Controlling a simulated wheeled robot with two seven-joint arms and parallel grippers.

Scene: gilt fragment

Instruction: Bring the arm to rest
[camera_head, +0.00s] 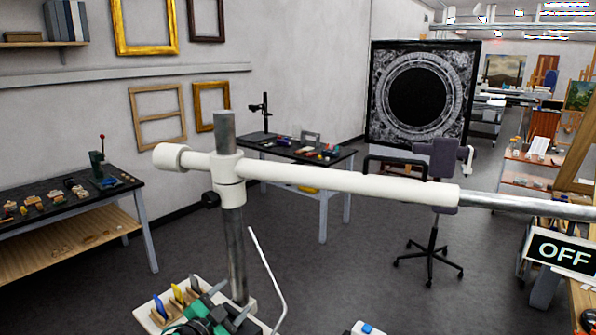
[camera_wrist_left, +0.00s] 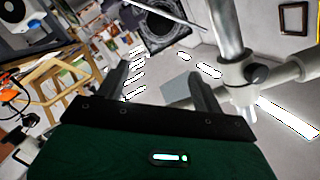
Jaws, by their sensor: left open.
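A white horizontal boom arm (camera_head: 340,182) crosses the head view on a grey upright post (camera_head: 235,255). A white joint (camera_head: 229,180) with a small black knob (camera_head: 211,200) joins them. The boom looks roughly level, and a metal rod continues it to the right. My left gripper (camera_head: 230,301) is green with dark fingers, low by the post's foot. In the left wrist view its fingers (camera_wrist_left: 160,78) stand apart with nothing between them. The post (camera_wrist_left: 226,32) and joint (camera_wrist_left: 240,76) show right of the fingers. My right gripper is not in view.
A pale tray (camera_head: 149,318) with coloured-handled tools lies beside my left gripper. A thin white bent rod (camera_head: 268,268) rises near the post. An "OFF" sign (camera_head: 562,252) is at right. Dark-topped tables (camera_head: 125,178) and a swivel chair (camera_head: 433,235) stand beyond; open floor (camera_head: 350,265) lies between.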

